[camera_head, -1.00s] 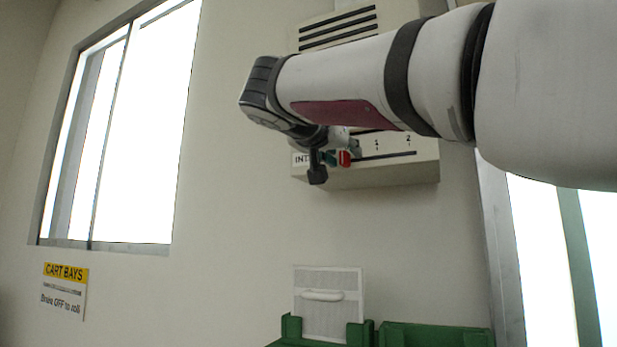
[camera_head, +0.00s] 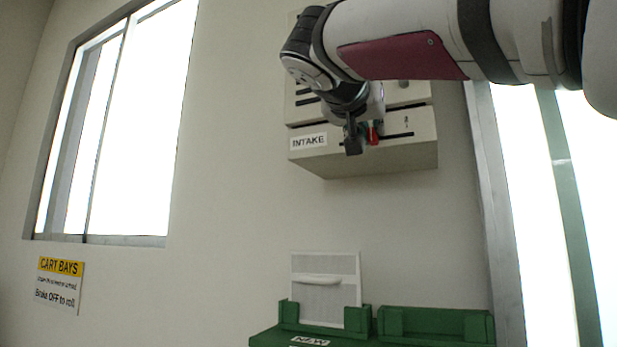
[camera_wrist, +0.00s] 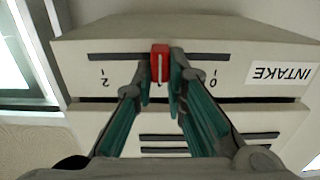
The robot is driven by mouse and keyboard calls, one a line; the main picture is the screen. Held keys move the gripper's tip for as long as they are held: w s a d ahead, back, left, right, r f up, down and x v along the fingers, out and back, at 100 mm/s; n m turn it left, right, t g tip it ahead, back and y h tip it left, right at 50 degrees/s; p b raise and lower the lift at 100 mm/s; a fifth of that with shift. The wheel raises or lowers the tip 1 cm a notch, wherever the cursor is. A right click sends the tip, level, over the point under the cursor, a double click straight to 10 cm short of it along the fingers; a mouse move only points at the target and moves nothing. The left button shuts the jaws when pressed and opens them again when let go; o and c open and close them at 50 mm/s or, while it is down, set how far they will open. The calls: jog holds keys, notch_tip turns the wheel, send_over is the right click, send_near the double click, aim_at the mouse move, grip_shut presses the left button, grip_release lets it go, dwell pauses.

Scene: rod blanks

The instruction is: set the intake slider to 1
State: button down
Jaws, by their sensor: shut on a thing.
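The intake unit is a beige wall box (camera_head: 400,158) with an "INTAKE" label (camera_head: 308,141) and a dark horizontal slot. Its red slider knob (camera_head: 373,134) sits in the slot. In the wrist view, which is upside down, the red knob (camera_wrist: 159,60) is in the slot between the 2 at left and the 0 at right, about midway. The 1 is hidden behind the knob and fingers. My gripper (camera_wrist: 162,75) is shut on the knob, with a finger on each side. In the head view my gripper (camera_head: 361,136) is at the box front.
Below the box, a white panel with a handle (camera_head: 325,275) stands in a green holder (camera_head: 265,338); another green tray (camera_head: 435,325) is to its right. A window is at left, above a "CART BAYS" sign (camera_head: 60,285).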

jog(key=c, duration=1.6)
grip_release()
jog(key=v, duration=1.2)
